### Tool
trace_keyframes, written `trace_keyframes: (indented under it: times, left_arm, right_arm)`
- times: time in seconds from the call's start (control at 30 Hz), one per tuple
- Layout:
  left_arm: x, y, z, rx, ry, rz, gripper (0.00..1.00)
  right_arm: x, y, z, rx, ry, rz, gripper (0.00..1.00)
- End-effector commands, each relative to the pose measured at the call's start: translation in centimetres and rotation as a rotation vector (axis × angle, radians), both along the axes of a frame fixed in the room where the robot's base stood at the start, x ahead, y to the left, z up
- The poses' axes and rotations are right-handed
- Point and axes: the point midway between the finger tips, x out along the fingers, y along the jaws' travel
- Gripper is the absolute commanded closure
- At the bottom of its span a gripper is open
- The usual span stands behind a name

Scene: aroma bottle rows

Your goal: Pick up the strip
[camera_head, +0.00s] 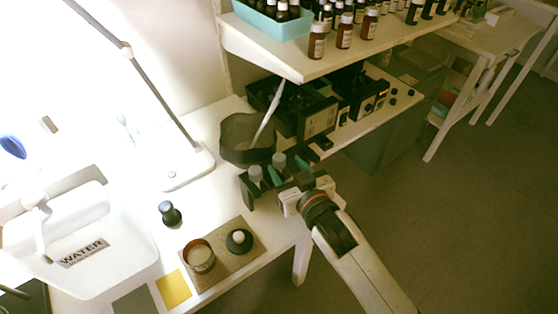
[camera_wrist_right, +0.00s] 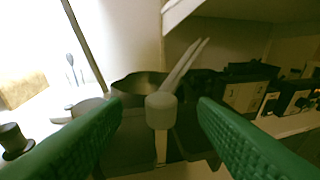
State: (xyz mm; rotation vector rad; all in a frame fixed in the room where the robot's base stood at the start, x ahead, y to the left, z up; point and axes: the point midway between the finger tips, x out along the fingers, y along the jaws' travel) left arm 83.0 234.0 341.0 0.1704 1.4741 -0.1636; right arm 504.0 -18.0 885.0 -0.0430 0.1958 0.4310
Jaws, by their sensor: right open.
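A thin white strip (camera_head: 269,112) stands tilted in a dark round pot (camera_head: 236,153) near the back of the white table. In the right wrist view, two slim pale strips (camera_wrist_right: 186,63) lean up and to the right out of the dark pot (camera_wrist_right: 134,82). My right gripper (camera_head: 283,171) is in front of the pot, close to two grey-capped bottles in a dark holder. Its green fingers (camera_wrist_right: 160,135) are apart in the wrist view, and a grey-white cap (camera_wrist_right: 161,109) shows between them, in front of the strips. I see no strip held. My left gripper is not in view.
A shelf of brown bottles (camera_head: 317,42) and a teal tray (camera_head: 262,26) overhangs behind my right gripper. Black devices (camera_head: 320,117) stand right of the pot. A lamp base (camera_head: 186,168), small dark bottle (camera_head: 170,213), jar (camera_head: 199,256) and water tank (camera_head: 120,247) are left.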

Motion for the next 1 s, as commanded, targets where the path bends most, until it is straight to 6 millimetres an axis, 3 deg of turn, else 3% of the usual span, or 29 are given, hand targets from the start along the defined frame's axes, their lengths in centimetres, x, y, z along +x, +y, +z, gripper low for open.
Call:
trace_keyframes:
  times: [0.4, 0.7, 0.93, 1.0]
  left_arm:
    - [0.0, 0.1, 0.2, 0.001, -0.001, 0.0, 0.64]
    - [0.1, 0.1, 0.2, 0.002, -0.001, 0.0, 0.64]
    - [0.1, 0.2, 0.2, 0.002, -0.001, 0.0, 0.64]
    - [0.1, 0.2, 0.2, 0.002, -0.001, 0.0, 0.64]
  right_arm:
    - [4.4, 1.9, -1.3, 0.0, 0.001, 0.0, 0.47]
    - [4.8, 2.1, -1.5, 0.0, 0.002, 0.0, 0.47]
    - [4.8, 2.1, -1.5, -0.001, 0.002, 0.0, 0.84]
    - [4.8, 2.1, -1.5, -0.001, 0.002, 0.0, 0.86]
